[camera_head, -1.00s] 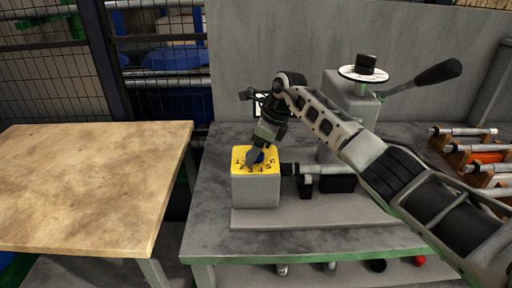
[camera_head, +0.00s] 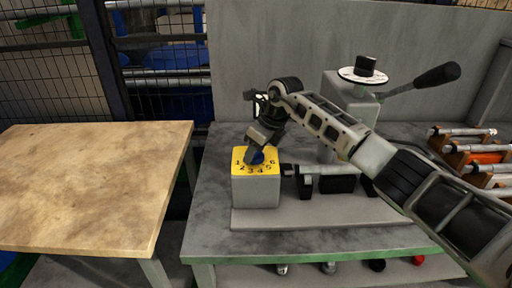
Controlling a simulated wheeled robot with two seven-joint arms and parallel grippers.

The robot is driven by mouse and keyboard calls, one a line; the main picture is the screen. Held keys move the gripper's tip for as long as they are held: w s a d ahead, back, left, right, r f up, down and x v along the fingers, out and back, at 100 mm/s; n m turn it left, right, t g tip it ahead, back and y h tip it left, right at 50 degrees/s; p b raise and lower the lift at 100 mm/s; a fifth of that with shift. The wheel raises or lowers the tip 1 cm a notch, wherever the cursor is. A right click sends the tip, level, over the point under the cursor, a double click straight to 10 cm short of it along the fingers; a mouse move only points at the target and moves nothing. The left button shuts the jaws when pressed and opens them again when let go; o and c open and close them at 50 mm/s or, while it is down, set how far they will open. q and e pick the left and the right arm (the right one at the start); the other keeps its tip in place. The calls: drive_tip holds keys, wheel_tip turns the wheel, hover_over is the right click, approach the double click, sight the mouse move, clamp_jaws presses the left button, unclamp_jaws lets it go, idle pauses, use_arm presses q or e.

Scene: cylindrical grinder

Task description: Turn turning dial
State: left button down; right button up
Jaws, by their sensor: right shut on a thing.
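Numbers are printed around the knob. My right gripper (camera_head: 254,155) points down from above and is shut on the knob, hiding part of it and some of the marks. My right arm comes in from the lower right and reaches across the grinder. My left gripper is not in view.
The grey grinder bench (camera_head: 212,230) carries a round white dial with a black knob (camera_head: 363,72) and a black lever (camera_head: 432,76). Cylindrical parts on orange and brown holders (camera_head: 470,148) stand at the right. A bare wooden table (camera_head: 90,185) is at the left.

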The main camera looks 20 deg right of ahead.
drive_tip(key=m+h, duration=0.1)
drive_tip(key=m, duration=0.1)
drive_tip(key=m+t, duration=0.1)
drive_tip(key=m, duration=0.2)
drive_tip(key=shift+h, duration=0.4)
drive_tip(key=shift+a+m+h+b, duration=0.1)
drive_tip(key=shift+m+h+b, duration=0.35)
drive_tip(key=shift+m, duration=0.95)
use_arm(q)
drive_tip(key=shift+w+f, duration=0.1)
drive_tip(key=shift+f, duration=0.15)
use_arm(e)
drive_tip(key=shift+m, duration=0.3)
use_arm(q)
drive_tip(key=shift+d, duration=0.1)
use_arm(e)
drive_tip(key=shift+r, duration=0.1)
drive_tip(key=o, duration=1)
drive_tip(key=shift+c, duration=0.2)
use_arm(q)
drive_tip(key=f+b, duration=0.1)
drive_tip(key=b, duration=0.2)
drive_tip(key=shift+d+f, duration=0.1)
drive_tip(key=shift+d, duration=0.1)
use_arm(e)
drive_tip(key=v, duration=1.6)
